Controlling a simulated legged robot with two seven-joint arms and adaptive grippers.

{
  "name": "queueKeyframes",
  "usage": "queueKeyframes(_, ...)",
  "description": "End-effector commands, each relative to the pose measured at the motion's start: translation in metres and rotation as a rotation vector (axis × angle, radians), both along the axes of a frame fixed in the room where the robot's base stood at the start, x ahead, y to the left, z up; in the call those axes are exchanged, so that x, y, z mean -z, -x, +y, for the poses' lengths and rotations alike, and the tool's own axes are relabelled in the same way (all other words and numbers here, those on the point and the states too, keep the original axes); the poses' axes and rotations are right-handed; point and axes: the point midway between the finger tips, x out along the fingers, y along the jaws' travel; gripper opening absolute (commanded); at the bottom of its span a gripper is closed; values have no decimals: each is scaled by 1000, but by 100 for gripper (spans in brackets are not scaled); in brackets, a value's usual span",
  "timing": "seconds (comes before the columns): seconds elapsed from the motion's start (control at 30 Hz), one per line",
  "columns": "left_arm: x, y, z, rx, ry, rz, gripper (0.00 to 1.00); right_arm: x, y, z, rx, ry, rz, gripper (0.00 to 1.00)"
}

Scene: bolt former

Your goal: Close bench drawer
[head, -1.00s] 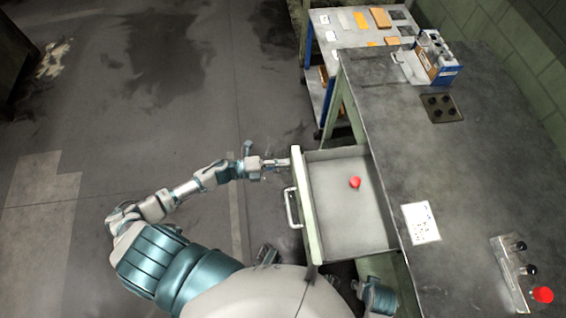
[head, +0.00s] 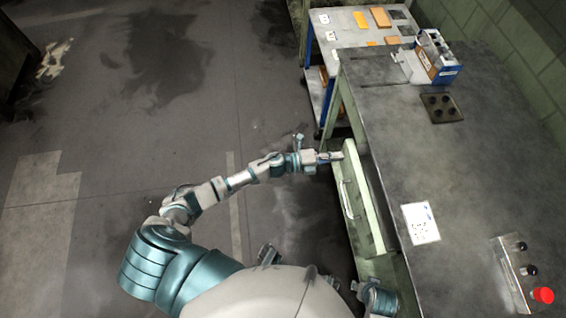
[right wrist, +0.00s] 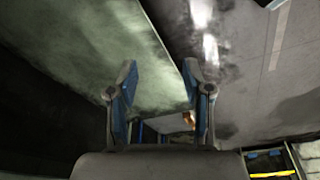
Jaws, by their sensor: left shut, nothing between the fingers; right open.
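The bench drawer (head: 361,205) is pale green with a light bar handle (head: 346,197) on its front. My right gripper (right wrist: 160,75) is open and empty in the right wrist view, near a pale green panel; I cannot tell which part that is.
The grey bench top (head: 410,145) carries a paper sheet (head: 421,222), a blue and white box (head: 438,57), a dark plate (head: 441,107) and a control panel with a red button (head: 543,295). A side table (head: 345,20) stands beyond. The floor at left is open.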

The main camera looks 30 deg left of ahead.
Motion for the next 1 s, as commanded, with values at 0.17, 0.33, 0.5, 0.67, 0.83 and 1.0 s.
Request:
queueKeyframes(0.17, 1, -23, -34, 1, 1, 0, 0, -18, 5, -1, 0, -2, -9, 50)
queueKeyframes(0.33, 1, -37, -56, 0, 1, 1, 0, -30, 7, -1, 1, -1, -13, 50)
queueKeyframes(0.5, 1, -46, -68, -1, 1, 1, 0, -37, 9, -2, 2, -1, -16, 50)
queueKeyframes(0.67, 0, -49, -73, -1, 1, 0, 0, -37, 5, -1, 1, -5, -33, 50)
queueKeyframes(0.83, -1, -50, -75, -1, 1, 0, 0, -37, 3, -1, 1, -5, -36, 50)
queueKeyframes(1.0, -1, -51, -76, -2, -1, -1, 0, -37, 3, -1, 1, -5, -36, 50)
